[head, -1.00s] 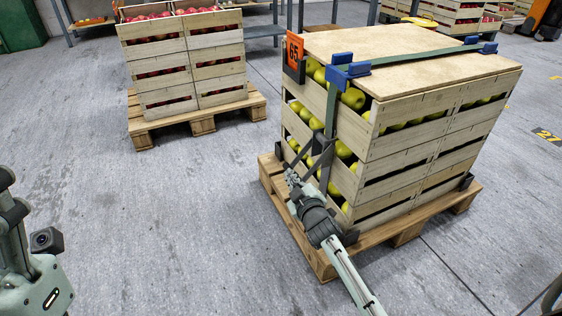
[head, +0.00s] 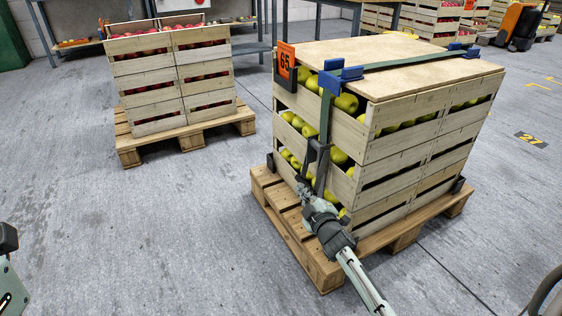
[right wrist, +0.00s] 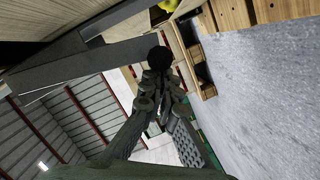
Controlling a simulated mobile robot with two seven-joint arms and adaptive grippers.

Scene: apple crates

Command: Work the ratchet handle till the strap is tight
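A green strap (head: 327,115) runs over the board on top of the pear crate stack (head: 420,139) and down its near left side through blue corner protectors (head: 341,75). The dark ratchet (head: 316,150) sits on the strap partway down that side, its handle pointing down and slightly out. My right gripper (head: 303,183) is at the handle's lower end. In the right wrist view, my right gripper's fingers (right wrist: 160,85) are closed together on the handle's round black end (right wrist: 159,58). Only part of my left arm shows at the left edge; its gripper is out of frame.
The stack stands on a wooden pallet (head: 299,240), close beneath my right arm. Another pallet (head: 190,136) with apple crates stands behind to the left. The floor at left and front is clear.

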